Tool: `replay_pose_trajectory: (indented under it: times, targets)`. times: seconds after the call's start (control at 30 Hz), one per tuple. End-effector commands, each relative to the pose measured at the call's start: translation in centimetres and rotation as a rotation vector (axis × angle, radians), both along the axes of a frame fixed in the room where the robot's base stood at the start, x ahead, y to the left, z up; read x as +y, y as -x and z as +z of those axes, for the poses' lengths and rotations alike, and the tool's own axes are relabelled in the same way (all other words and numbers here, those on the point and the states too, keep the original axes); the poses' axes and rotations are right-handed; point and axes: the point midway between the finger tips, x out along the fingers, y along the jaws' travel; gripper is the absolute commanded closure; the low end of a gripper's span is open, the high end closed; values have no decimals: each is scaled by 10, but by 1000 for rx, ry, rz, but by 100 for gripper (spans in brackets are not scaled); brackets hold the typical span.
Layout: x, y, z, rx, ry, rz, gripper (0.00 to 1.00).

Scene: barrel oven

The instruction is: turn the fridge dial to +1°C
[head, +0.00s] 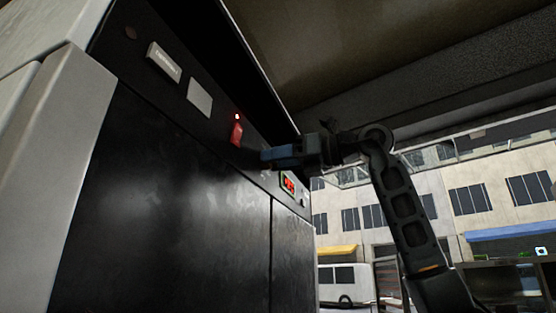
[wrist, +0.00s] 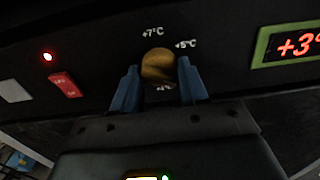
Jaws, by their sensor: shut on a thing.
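The fridge dial (wrist: 158,65) is a round, brownish-gold knob on the black panel, in the upper middle of the wrist view. Labels +7°C and +5°C stand above it and to its upper right; another label just below it is too small to read surely. My gripper (wrist: 157,69) has its blue fingers on either side of the dial, shut on it. In the head view my gripper (head: 268,155) is at the panel, and the dial is hidden behind it. The green-framed display (wrist: 292,44) shows +3 in red, cut off at the right edge.
A red switch (wrist: 65,85) with a lit red lamp (wrist: 47,57) sits left of the dial; the switch also shows in the head view (head: 236,134). Pale labels (head: 163,62) lie farther left on the panel. Black cabinet doors (head: 180,220) are below. Buildings stand behind at right.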

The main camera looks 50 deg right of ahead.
Motion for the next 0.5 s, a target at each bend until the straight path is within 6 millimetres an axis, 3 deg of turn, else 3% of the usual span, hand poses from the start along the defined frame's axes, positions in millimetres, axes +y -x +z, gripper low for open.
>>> replay_pose_trajectory:
  times: [0.17, 0.5]
  targets:
    - [0, 0, 0, 0, 0, -1, 87]
    - [0, 0, 0, 19, -55, -2, 87]
